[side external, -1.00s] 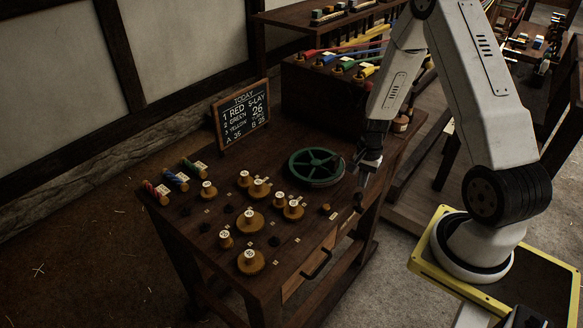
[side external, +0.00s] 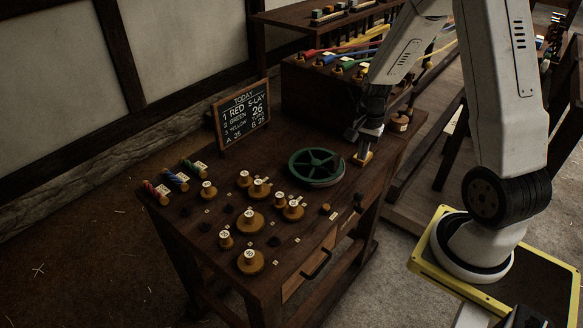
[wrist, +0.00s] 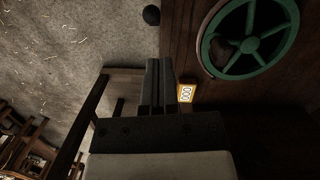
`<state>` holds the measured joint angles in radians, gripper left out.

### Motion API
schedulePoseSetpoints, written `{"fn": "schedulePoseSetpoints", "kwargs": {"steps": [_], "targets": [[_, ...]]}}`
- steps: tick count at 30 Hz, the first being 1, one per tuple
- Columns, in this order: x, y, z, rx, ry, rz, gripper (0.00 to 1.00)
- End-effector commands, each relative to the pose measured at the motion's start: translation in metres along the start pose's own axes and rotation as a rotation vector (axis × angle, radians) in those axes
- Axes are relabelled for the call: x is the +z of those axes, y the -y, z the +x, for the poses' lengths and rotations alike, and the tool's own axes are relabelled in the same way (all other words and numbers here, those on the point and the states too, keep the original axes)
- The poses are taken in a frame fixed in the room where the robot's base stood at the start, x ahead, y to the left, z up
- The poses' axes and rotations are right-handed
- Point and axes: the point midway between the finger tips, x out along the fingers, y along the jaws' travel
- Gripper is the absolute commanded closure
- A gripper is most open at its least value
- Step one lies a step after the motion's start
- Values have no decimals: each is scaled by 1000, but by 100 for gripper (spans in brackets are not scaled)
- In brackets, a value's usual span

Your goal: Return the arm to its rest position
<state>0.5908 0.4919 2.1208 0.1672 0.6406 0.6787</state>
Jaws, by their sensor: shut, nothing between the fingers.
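My gripper (side external: 362,150) is over the right side of the dark wooden bench (side external: 290,222), to the right of the green spoked wheel (side external: 316,166). In the wrist view its two dark fingers (wrist: 158,68) lie close together, with nothing held between them. A small orange block with a white label (side external: 364,158) is close by the fingertips in the side view. In the wrist view this block (wrist: 186,93) is just right of the fingers. Whether the gripper touches it I cannot tell.
Several wooden pegs and round bobbins (side external: 250,219) stand on the bench's left half. A chalkboard (side external: 242,114) leans at the back. A rack with coloured strands (side external: 340,68) stands behind the gripper. A black knob (side external: 358,199) is at the bench's front edge.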

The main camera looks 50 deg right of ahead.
Motion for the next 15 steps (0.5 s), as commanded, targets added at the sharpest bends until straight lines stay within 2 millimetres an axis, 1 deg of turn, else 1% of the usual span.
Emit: {"fn": "schedulePoseSetpoints", "kwargs": {"steps": [4, 15], "targets": [[3, 0, -5, 0, -1, -1, 100], [3, 1, -6, 0, -1, 0, 100]]}}
